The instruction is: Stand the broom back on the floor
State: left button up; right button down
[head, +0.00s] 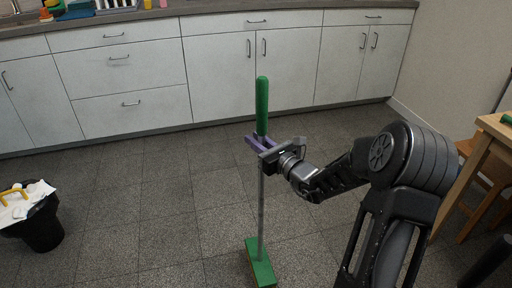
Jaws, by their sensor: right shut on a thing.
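The broom (261,205) stands close to upright in the middle of the head view. It has a green handle grip at the top, a thin grey shaft and a green block head (260,265) at the bottom. The head appears at floor level, but I cannot tell whether it touches the floor. My right gripper (262,143) is shut on the shaft just below the green grip, with its arm coming in from the right. My left gripper is not in view.
White cabinets (220,75) with a grey counter run along the back. A black bin (40,225) with paper and a yellow item stands at the left. A wooden table (463,180) is at the right. The tiled floor (165,200) around the broom is clear.

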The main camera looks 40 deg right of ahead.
jog(key=shift+f, duration=0.95)
jog(key=c, duration=1.3)
grip_release()
jog(key=shift+f, duration=0.1)
jog(key=s, duration=0.4)
jog(key=s+p, duration=0.1)
jog(key=s, duration=0.7)
jog(key=shift+d, duration=0.35)
